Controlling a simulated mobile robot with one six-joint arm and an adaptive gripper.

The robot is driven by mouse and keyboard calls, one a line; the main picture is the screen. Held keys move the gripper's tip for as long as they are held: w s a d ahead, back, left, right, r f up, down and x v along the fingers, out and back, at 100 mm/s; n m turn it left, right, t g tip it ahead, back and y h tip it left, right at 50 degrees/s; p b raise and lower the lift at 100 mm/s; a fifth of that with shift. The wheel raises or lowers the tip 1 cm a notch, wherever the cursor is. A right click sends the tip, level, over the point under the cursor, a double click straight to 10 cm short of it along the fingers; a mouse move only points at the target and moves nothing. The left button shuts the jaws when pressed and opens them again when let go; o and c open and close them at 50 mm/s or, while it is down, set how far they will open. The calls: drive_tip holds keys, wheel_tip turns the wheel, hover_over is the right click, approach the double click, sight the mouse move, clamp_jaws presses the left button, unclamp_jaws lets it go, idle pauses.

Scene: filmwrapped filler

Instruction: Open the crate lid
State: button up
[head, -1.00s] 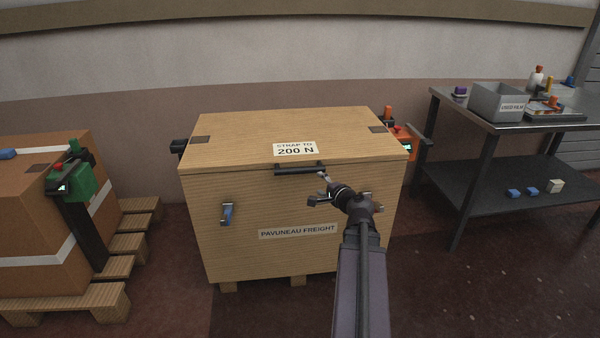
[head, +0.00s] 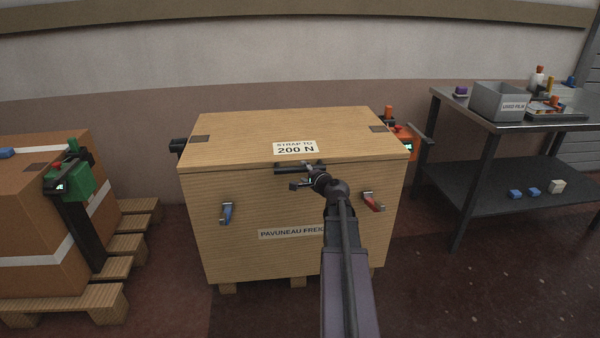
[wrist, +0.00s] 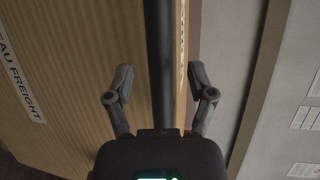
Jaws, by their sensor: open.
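The wooden crate (head: 260,200) stands in the middle of the head view. Its lid (head: 240,138) is closed and has a "STRAP TO 200 N" label. A dark bar handle (head: 285,168) is fixed at the lid's front edge. A blue latch (head: 227,213) is on the front at left and a red latch (head: 373,202) at right. My gripper (head: 302,177) is open at the right part of the handle. In the wrist view, the handle (wrist: 160,70) runs between the two spread fingers of my gripper (wrist: 160,88). I cannot tell whether either finger touches it.
A metal table (head: 500,112) with a grey bin (head: 498,101) stands at right. A wrapped brown box (head: 40,215) on a pallet (head: 75,300) stands at left, with a green strapping tool (head: 75,180). An orange tool (head: 403,140) hangs by the crate's right side. The wall is close behind the crate.

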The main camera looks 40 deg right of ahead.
sight(301, 170)
drive_tip(key=shift+x, duration=1.6)
clamp_jaws()
